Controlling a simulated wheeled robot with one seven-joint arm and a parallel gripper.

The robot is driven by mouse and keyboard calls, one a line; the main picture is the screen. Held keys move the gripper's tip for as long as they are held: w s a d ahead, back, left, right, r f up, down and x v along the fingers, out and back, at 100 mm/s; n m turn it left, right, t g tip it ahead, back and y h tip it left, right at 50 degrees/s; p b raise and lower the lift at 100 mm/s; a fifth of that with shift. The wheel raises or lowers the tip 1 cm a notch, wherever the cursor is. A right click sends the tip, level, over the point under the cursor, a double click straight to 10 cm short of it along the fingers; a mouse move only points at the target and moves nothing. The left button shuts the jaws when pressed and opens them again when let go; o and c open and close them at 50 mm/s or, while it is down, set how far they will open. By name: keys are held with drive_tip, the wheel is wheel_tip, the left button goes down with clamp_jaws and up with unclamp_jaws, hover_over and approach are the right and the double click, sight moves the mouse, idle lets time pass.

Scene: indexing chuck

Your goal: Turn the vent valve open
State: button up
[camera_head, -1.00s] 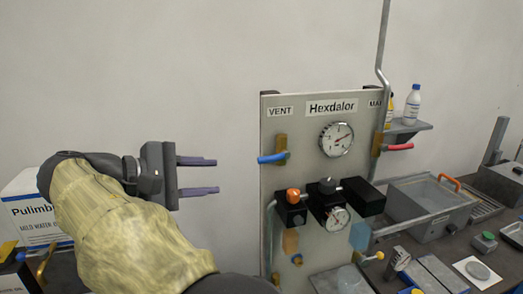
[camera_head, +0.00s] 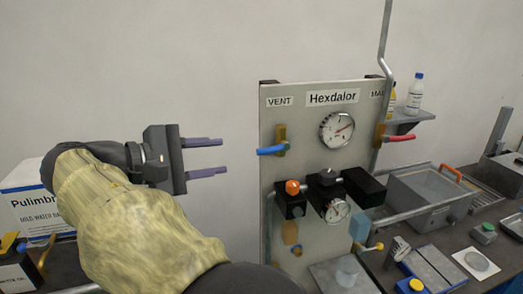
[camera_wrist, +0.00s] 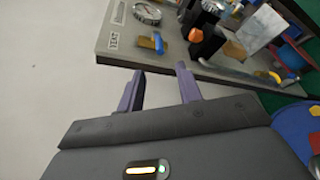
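The vent valve has a blue lever (camera_head: 271,150) on a brass body (camera_head: 281,136), just below the VENT label (camera_head: 279,101) on the grey panel (camera_head: 300,119). The lever lies roughly level, its free end pointing left past the panel's edge. In the wrist view the blue lever (camera_wrist: 158,43) shows ahead of my fingers. My gripper (camera_head: 222,157) is open and empty, left of the lever and apart from it. Its two purple fingers point right toward the lever, one above and one below its height. In the wrist view the gap between my fingers (camera_wrist: 160,82) is empty.
A red lever (camera_head: 400,138) is at the panel's right edge, by a grey pipe. Gauges (camera_head: 337,129) and black blocks with an orange knob (camera_head: 292,187) sit on the panel. A white box (camera_head: 35,205) stands at left. Open space lies between my gripper and the panel.

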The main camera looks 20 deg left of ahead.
sight(256, 153)
drive_tip(key=p+x, duration=0.2)
drive_tip(key=x, duration=1)
drive_tip(key=shift+w, duration=0.1)
drive_tip(key=shift+a, duration=0.1)
drive_tip(key=shift+f, duration=0.1)
clamp_jaws()
